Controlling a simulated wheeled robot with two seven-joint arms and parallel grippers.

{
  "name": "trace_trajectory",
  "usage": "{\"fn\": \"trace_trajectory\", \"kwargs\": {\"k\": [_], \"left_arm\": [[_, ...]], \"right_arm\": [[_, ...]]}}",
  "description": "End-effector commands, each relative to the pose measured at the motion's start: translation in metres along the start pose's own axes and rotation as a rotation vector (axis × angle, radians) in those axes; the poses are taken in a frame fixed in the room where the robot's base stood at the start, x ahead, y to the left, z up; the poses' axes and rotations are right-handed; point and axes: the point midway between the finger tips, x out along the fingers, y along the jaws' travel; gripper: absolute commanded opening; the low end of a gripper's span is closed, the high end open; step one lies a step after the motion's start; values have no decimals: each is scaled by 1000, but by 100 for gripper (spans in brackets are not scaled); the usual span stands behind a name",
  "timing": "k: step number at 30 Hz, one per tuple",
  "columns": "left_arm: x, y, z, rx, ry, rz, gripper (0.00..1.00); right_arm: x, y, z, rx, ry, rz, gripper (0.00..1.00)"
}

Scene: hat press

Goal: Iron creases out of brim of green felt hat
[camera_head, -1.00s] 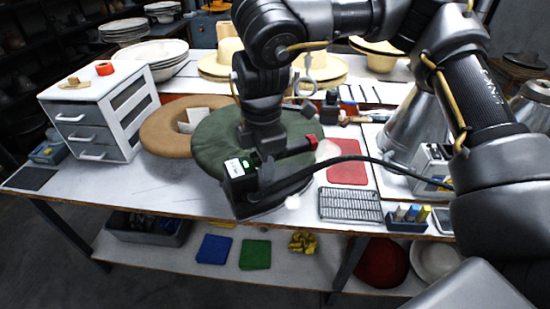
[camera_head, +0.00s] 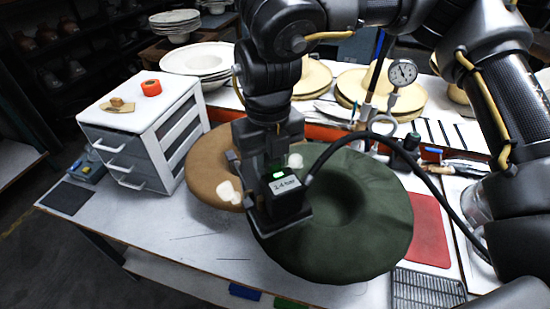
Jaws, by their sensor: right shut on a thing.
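The green felt hat (camera_head: 370,220) lies on the white bench, its wide round brim facing up and a dark hollow at its middle. My right gripper (camera_head: 271,160) points down over the brim's left side. It is shut on a dark iron (camera_head: 290,204) with a small lit display and a black cable curving off to the right. The iron covers the left part of the brim; whether its sole touches the felt is hidden. Pale puffs show beside the gripper. My left gripper is not in view.
A brown hat (camera_head: 205,158) lies just behind left of the green one. A white drawer cabinet (camera_head: 150,125) stands at the left. A red mat (camera_head: 428,228) and a wire rack (camera_head: 425,290) lie at the right. The bench front left is clear.

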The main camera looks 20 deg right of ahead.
Motion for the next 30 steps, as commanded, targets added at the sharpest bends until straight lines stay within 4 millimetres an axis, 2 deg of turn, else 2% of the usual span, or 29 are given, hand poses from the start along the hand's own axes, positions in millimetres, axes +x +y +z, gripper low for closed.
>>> {"fn": "trace_trajectory", "kwargs": {"k": [11, 30], "left_arm": [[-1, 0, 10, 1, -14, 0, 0], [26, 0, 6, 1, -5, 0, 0]], "right_arm": [[-2, 2, 0, -51, -3, 2, 0], [28, 1, -1, -45, -4, 2, 0]]}}
